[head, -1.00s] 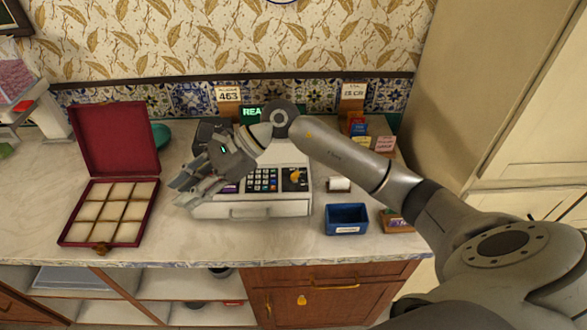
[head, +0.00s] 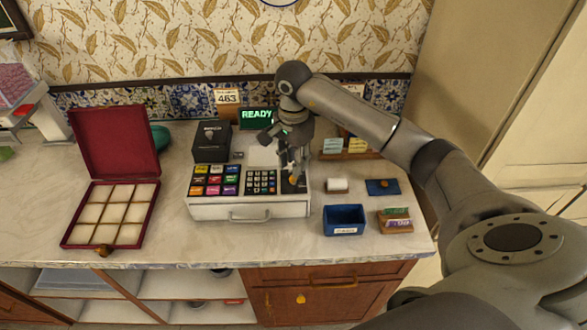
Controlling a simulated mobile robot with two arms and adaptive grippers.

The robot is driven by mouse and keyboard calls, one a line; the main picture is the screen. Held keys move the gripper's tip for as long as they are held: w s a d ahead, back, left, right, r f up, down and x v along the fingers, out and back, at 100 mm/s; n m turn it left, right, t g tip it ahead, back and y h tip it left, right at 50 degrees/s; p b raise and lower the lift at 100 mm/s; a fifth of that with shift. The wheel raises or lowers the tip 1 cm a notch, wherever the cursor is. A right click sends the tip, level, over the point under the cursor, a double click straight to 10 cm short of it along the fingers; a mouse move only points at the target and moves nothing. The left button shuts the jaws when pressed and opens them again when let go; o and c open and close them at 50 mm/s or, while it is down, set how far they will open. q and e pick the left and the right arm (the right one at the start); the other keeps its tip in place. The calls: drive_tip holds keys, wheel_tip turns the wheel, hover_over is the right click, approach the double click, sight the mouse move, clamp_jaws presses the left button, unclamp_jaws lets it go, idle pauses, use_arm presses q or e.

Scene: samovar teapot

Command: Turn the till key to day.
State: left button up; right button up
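The till (head: 248,208) stands on the counter with its drawer shut, and its green display (head: 257,114) reads READY. Colored keys (head: 215,181) and a dark number pad (head: 261,183) are on its top. The yellow till key sits on the dark panel (head: 301,186) at the till's right; my gripper mostly hides it, so its setting cannot be read. My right gripper (head: 292,175) points down over that panel, fingertips at or just above the key. I cannot tell whether it touches or grips it. My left gripper is not in view.
An open red box (head: 70,215) with pale compartments lies left. A black printer-like box (head: 211,142) stands behind the till. Right of the till are a blue tray (head: 345,220), a white roll (head: 337,185), a blue pad (head: 383,187) and a card holder (head: 395,220).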

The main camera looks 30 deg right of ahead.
sight(293, 179)
drive_tip(key=shift+f+p, duration=0.55)
drive_tip(key=shift+f, duration=1.8)
clamp_jaws()
